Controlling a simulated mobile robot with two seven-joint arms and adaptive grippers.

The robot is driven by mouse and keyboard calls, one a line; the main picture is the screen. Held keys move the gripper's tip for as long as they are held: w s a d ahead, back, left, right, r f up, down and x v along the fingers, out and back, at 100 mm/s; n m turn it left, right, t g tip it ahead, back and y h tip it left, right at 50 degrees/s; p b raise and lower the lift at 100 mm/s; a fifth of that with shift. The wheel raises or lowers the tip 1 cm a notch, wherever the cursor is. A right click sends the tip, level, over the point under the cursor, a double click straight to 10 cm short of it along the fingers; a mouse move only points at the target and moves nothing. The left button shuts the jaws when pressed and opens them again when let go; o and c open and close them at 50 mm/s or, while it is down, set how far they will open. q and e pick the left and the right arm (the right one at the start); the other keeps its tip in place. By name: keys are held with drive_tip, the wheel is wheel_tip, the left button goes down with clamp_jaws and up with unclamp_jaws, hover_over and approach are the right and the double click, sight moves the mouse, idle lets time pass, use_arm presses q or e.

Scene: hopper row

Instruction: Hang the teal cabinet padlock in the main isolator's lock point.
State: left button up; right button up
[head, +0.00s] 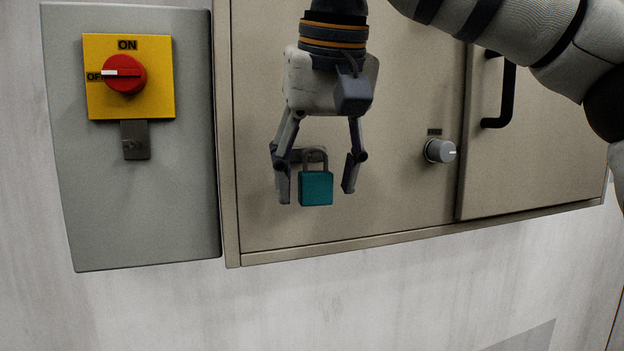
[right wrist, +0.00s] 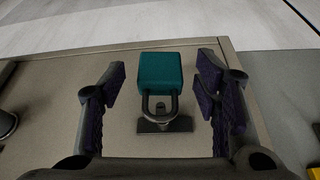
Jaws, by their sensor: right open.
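The teal padlock (head: 316,188) hangs by its grey shackle from a small metal bracket on the beige cabinet door. In the right wrist view the teal body (right wrist: 160,70) lies between the fingers, with its shackle in the bracket (right wrist: 165,125). My right gripper (head: 318,190) is open, one finger on each side of the padlock, with gaps visible on both sides. The main isolator is a red rotary switch (head: 124,74) on a yellow plate, its handle pointing to OFF. A grey metal tab (head: 135,140) with a small hole sits below the plate. My left gripper is not in view.
The isolator is on a grey box (head: 140,215) left of the beige cabinet (head: 400,190). A grey knob (head: 440,151) and a black door handle (head: 502,95) stick out to the right. The space before the grey box is clear.

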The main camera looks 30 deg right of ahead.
drive_tip(key=shift+w+f, duration=0.1)
drive_tip(key=shift+f, duration=0.2)
clamp_jaws()
drive_tip(key=shift+r+p, duration=0.65)
drive_tip(key=shift+r, duration=0.15)
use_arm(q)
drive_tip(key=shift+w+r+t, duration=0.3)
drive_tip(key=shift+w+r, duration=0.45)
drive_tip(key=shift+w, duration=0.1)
use_arm(e)
drive_tip(key=shift+f, duration=0.1)
drive_tip(key=shift+s+a, duration=0.2)
drive_tip(key=shift+s, duration=0.95)
drive_tip(key=shift+s+a, duration=0.1)
drive_tip(key=shift+s, duration=0.2)
